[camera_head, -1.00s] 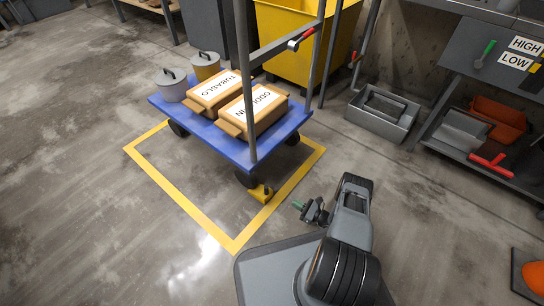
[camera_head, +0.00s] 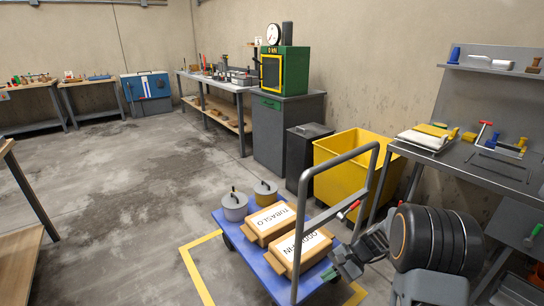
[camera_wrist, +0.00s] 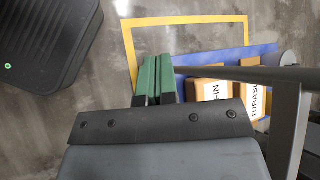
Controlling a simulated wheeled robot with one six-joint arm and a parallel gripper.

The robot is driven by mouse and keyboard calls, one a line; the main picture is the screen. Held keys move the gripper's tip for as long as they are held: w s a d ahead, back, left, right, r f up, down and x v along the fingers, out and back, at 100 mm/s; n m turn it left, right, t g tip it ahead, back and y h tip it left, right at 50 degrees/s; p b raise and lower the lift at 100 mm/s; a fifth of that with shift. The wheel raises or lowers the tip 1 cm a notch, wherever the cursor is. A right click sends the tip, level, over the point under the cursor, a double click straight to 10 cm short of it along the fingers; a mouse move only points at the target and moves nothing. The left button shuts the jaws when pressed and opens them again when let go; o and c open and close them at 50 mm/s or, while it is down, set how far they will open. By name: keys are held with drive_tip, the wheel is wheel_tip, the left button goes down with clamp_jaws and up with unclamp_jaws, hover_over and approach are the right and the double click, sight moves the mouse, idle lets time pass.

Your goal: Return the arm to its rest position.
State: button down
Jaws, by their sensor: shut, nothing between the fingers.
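My gripper (camera_head: 332,273) shows low in the head view, in front of the blue cart (camera_head: 245,251). In the wrist view its two green fingers (camera_wrist: 155,80) lie side by side, shut with nothing between them. The fingers point toward the yellow floor line. My arm rises at the right of the head view, with its thick dark joint in front of the workbench. The gripper looks close to the cart's grey handle (camera_head: 339,160) in the head view; I cannot tell the exact gap.
The cart carries two labelled boxes (camera_head: 270,222) and two lidded pots (camera_head: 235,206). A yellow bin (camera_head: 345,165) stands behind it. A workbench (camera_head: 480,172) with tools is at right. A green machine (camera_head: 284,70) stands on a grey cabinet.

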drive_tip(key=s+r+n+t+h+p, duration=0.1)
drive_tip(key=s+r+n+h+p, duration=0.2)
drive_tip(key=r, duration=0.8)
drive_tip(key=s+r+n+t+h+p, duration=0.2)
drive_tip(key=s+r+p, duration=0.4)
drive_tip(key=r, duration=0.5)
drive_tip(key=s+r+n+t+h+p, duration=0.2)
drive_tip(key=s+r+n+h+p, duration=0.2)
drive_tip(key=r+p, duration=0.3)
drive_tip(key=v, duration=0.4)
drive_tip(key=shift+a+r+p, duration=0.15)
drive_tip(key=shift+r+p, duration=0.2)
